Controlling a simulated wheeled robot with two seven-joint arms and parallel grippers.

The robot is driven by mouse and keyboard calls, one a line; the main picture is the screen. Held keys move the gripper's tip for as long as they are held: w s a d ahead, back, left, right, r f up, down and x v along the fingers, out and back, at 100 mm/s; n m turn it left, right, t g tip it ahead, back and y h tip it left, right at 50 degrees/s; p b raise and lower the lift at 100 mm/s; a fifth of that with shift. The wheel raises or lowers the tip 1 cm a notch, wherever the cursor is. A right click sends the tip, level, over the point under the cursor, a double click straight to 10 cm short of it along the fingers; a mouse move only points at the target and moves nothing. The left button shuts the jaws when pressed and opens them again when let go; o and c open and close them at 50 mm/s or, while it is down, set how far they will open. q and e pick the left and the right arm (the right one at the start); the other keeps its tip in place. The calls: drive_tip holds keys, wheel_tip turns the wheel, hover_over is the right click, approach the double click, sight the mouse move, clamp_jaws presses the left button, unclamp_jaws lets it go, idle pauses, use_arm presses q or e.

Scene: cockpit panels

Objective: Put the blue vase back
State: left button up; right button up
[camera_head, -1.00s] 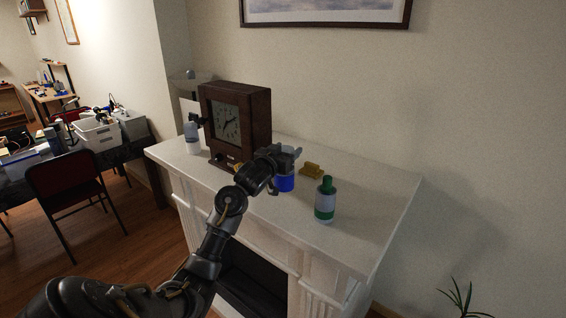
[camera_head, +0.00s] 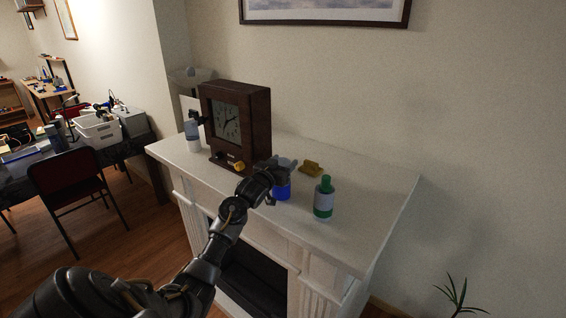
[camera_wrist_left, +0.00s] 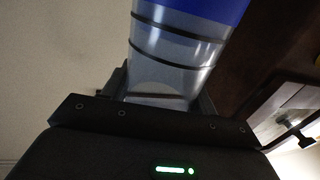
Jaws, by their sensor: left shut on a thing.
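The blue vase (camera_head: 282,191) is over the middle of the white mantel (camera_head: 370,190), right of the clock and left of the green-capped bottle. Its blue lower part shows below my left gripper (camera_head: 281,169), which is shut around its upper part. In the left wrist view the vase (camera_wrist_left: 185,48) fills the top centre, greyish with dark rings and a blue band at the top edge. It sits between the dark jaws. I cannot tell whether its base touches the mantel. My right gripper is not in view.
A dark wooden clock (camera_head: 236,122) stands left of the vase. A pale bottle (camera_head: 192,136) stands left of the clock. The mantel's right end is clear.

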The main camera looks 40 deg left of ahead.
use_arm(q)
drive_tip(key=o, duration=1.3)
drive_tip(key=shift+f, duration=0.1)
drive_tip(key=o, duration=0.3)
drive_tip(key=shift+s, duration=0.2)
drive_tip(key=s+b, duration=0.1)
drive_tip(key=s, duration=0.2)
drive_tip(key=s+d, duration=0.1)
drive_tip(key=s, duration=0.3)
drive_tip(key=s+d+b, duration=0.1)
drive_tip(key=s, duration=0.3)
drive_tip(key=shift+s+d+b, duration=0.15)
drive_tip(key=shift+s+b, duration=0.05)
drive_tip(key=shift+b, duration=0.1)
